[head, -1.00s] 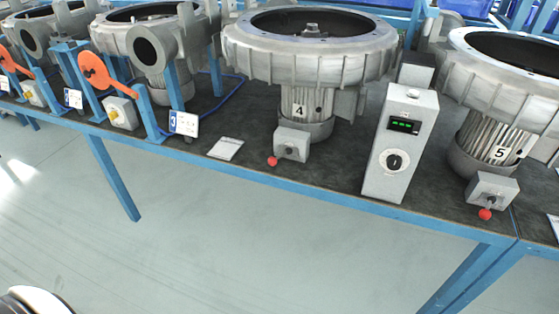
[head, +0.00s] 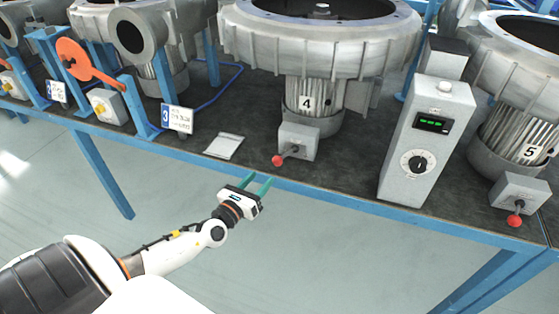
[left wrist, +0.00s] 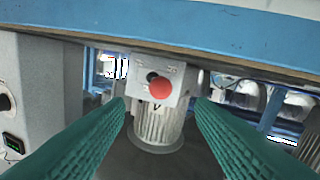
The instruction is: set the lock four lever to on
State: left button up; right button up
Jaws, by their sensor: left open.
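The lock four lever is a red ball (head: 277,161) on a short dark stem. It sticks out toward the lower left from a small grey box (head: 298,141) in front of the blower marked 4 (head: 313,95). In the left wrist view the red ball (left wrist: 160,88) shows against the grey box (left wrist: 146,76), between the fingers and beyond them. My left gripper (head: 259,182) is open and empty, with green fingers, just in front of the bench edge, below and left of the ball, apart from it. My right gripper is not in view.
A grey control box (head: 428,140) with a dial and green display stands right of the lever. A white card (head: 223,146) lies to its left. The blue bench edge (head: 330,195) runs below. Another red-ball lever (head: 514,221) belongs to blower 5.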

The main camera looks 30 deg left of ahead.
aim_at(277, 162)
pick_arm(q)
jog(key=w, duration=1)
jog(key=shift+a+f, duration=0.1)
grip_shut()
